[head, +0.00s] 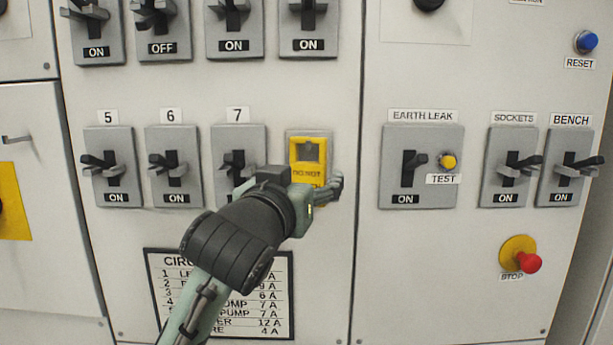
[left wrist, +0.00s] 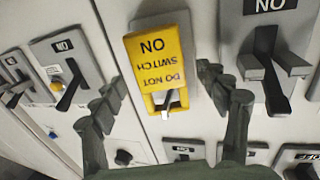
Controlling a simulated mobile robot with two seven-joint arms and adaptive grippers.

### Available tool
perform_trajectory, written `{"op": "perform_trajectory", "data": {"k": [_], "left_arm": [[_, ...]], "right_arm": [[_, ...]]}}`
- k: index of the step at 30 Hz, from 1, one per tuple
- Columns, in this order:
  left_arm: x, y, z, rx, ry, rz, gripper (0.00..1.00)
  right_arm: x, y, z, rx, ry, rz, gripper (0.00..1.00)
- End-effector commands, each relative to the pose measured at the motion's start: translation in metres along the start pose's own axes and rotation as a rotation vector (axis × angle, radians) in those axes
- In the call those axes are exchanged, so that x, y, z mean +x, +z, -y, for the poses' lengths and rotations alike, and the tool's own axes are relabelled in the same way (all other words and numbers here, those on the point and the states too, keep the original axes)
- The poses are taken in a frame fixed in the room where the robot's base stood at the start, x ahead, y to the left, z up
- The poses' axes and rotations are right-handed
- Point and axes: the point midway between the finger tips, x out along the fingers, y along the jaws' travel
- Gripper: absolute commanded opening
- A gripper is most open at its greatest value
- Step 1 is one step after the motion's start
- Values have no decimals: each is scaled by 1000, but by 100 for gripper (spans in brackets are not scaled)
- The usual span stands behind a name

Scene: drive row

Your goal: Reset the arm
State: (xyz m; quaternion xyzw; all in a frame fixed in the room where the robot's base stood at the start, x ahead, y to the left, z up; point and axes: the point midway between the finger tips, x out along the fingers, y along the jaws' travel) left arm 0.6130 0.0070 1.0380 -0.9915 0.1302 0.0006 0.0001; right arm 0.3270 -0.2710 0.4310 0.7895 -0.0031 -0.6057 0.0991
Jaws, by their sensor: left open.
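My left arm comes in from the lower left in the head view. Its gripper (head: 328,188) is in front of the panel at the lower part of a yellow cover (head: 306,172) marked DO NOT. In the left wrist view, turned upside down, the yellow cover (left wrist: 160,60) reads DO NOT SWITCH ON. The open fingers of the left gripper (left wrist: 163,82) are on either side of it, with nothing visibly held. Whether they touch it I cannot tell. A pale lever end (left wrist: 168,101) shows in the cover's window. My right gripper is not in view.
Breaker 7 (head: 256,140), partly hidden by my gripper, sits left of the cover. The earth leak switch (head: 391,165) with its yellow test button (head: 448,161) is to the right. A red stop button (head: 529,263) stands out lower right. My forearm partly hides the circuit list (head: 278,310).

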Motion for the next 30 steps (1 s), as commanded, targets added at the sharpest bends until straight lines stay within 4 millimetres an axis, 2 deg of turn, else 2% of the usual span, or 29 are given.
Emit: {"op": "perform_trajectory", "data": {"k": [3,9,11,14,17,20,21,23,24,26,27,30], "left_arm": [[-22,0,0,-1,1,-1,75],[-50,0,0,-1,1,-1,75],[-54,2,1,0,-1,3,75],[-52,20,8,-2,-14,43,75],[-43,65,25,-5,-44,138,75],[-38,134,49,-7,-83,274,75],[-39,163,59,-7,-97,332,75],[-44,207,73,-6,-117,419,75],[-49,236,81,-4,-129,474,75],[-61,279,94,-1,-146,557,75],[-71,308,102,0,-156,613,75],[-103,375,121,6,-179,748,75]], "right_arm": [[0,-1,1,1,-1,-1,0],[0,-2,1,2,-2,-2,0],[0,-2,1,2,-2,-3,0],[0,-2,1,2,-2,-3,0],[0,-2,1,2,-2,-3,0],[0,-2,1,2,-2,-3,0],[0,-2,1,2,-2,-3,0],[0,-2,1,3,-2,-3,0],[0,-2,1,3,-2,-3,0],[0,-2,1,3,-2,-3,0],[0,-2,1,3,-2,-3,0],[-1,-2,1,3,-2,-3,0]]}}
